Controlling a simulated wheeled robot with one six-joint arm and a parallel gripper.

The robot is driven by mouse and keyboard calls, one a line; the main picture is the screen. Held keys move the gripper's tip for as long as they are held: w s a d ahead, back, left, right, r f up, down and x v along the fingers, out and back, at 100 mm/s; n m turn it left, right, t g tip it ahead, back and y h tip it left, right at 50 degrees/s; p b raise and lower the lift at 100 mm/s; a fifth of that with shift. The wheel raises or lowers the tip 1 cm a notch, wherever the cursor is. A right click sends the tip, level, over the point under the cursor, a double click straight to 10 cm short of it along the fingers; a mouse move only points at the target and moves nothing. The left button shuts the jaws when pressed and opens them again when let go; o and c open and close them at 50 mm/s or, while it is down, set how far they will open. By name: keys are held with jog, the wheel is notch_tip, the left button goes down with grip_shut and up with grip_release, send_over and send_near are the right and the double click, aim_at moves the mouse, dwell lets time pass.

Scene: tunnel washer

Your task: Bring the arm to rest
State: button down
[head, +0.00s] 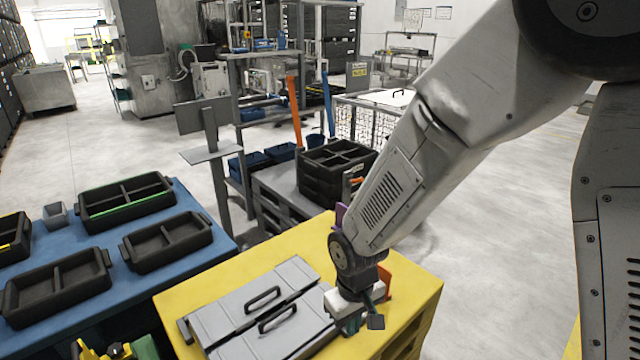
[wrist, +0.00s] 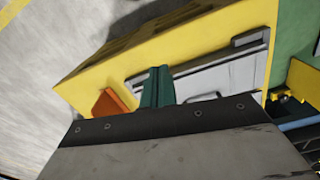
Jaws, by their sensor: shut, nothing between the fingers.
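My arm reaches down from the upper right in the head view. My gripper (head: 354,324) hangs over the right part of a yellow table (head: 215,283), beside a grey two-part lidded case with two dark handles (head: 240,310). In the wrist view my gripper's green fingers (wrist: 157,86) are together with nothing between them. The grey case (wrist: 225,75) lies beyond the fingers there. Whether the fingertips touch the case or table cannot be told.
An orange piece (head: 387,279) stands on the yellow table near my gripper. Left is a blue table (head: 205,213) with several black trays (head: 125,200). Behind, black crates (head: 335,172) sit on a grey stand. Open grey floor (head: 500,240) lies to the right.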

jog(key=s+d+r+m, duration=0.2)
jog(key=s+d+r, duration=0.3)
jog(key=r, duration=0.3)
jog(key=s+d+r+m+t, duration=0.1)
jog(key=s+d+r+m, duration=0.1)
jog(key=s+d+r, duration=0.4)
jog(key=s+d+r+m, duration=0.2)
jog(key=s+d+r, duration=0.4)
jog(key=d+r, duration=0.3)
jog(key=shift+s+r, duration=0.15)
jog(key=shift+r, duration=1)
